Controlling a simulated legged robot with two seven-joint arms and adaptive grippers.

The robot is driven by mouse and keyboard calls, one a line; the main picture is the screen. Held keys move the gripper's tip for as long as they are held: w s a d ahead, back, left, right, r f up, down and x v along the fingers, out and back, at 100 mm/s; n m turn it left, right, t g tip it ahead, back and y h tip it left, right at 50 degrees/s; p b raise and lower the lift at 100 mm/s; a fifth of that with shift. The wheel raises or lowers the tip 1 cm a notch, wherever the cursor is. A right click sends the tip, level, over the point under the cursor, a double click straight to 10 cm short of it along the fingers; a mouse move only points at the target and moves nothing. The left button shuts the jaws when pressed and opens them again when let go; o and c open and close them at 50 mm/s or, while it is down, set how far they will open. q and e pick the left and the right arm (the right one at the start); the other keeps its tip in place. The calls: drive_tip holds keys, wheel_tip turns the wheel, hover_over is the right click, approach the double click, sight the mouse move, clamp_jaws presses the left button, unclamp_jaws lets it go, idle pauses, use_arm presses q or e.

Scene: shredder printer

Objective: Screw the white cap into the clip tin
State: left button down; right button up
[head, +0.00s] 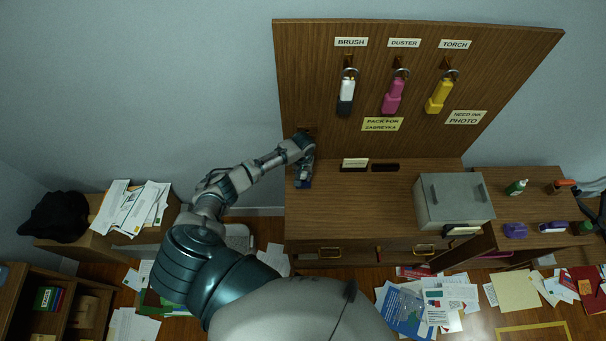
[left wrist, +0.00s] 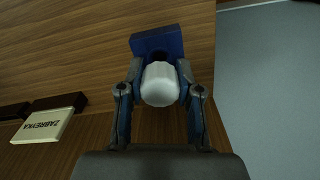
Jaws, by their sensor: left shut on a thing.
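My left gripper (head: 304,170) is at the left end of the wooden desk top, near the upright board. In the left wrist view its two fingers (left wrist: 160,90) are closed on both sides of a white rounded cap (left wrist: 160,84). Just beyond the cap is a blue block-like thing (left wrist: 157,42) with a dark opening, which appears to be the clip tin. The cap overlaps it in the picture; whether they touch I cannot tell. In the head view the gripper hides the cap. My right gripper is not in view.
A card reading ZABREYKA (left wrist: 49,122) stands on the desk near the gripper; the head view shows a dark slot beside it. A grey box (head: 454,200) stands further right. A brush (head: 346,94), a pink duster (head: 393,96) and a yellow torch (head: 439,95) hang on the board.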

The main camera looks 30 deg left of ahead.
use_arm(q)
drive_tip(key=shift+f, duration=0.2)
drive_tip(key=shift+f+b, duration=0.4)
drive_tip(key=shift+f, duration=0.55)
drive_tip(key=c, duration=0.7)
unclamp_jaws()
wheel_tip(320, 180, up, 12)
drive_tip(key=shift+f, duration=0.1)
